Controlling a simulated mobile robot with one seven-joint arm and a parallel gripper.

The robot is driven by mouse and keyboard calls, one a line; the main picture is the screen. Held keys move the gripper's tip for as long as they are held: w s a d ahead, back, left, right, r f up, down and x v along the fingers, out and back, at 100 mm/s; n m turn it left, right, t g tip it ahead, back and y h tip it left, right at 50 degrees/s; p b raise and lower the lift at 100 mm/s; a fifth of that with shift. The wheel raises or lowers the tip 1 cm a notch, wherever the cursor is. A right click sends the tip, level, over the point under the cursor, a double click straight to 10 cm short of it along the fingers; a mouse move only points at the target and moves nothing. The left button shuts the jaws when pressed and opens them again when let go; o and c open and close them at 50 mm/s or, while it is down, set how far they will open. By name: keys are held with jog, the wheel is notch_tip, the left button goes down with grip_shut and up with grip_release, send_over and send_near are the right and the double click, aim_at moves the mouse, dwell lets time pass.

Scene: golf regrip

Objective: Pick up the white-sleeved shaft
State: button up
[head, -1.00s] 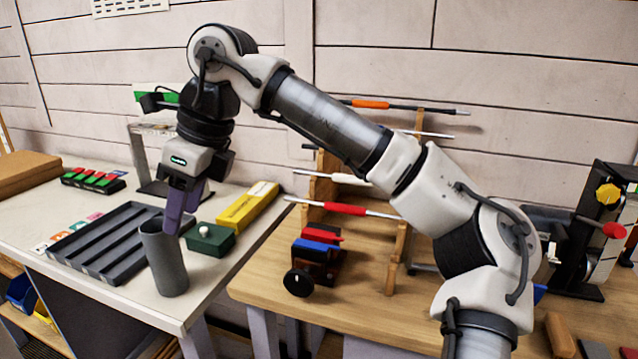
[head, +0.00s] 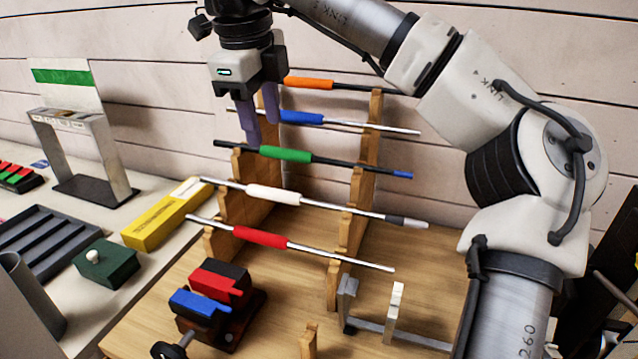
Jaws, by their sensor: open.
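The white-sleeved shaft (head: 272,194) rests across the wooden rack (head: 345,235). It is the second shaft from the front, between the red-sleeved shaft (head: 262,238) and the green-sleeved shaft (head: 287,155). Its right end has a grey section and a pale tip. My gripper (head: 250,140) points down above the rack's left side. Its purple fingers are apart and hold nothing. In the picture the fingertips lie above and left of the white sleeve, close to the green-sleeved shaft; I cannot tell whether they touch it.
Blue-sleeved (head: 300,118) and orange-sleeved (head: 310,84) shafts lie farther back on the rack. A vise with red and blue jaws (head: 215,290) stands in front. A grey cylinder (head: 28,300), a green box (head: 107,264) and a yellow box (head: 160,215) are at left.

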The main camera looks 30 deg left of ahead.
send_over(281, 192)
jog(key=s, duration=0.1)
notch_tip(281, 192, down, 8)
jog(key=shift+w+f+p, duration=0.25)
jog(key=shift+f+p, duration=0.15)
jog(key=shift+f, duration=0.95)
jog(key=shift+w+f+p, duration=0.2)
jog(key=shift+f+p, duration=0.2)
jog(key=shift+f, duration=0.95)
jog(key=shift+d, duration=0.1)
jog(key=shift+c, duration=0.2)
grip_shut()
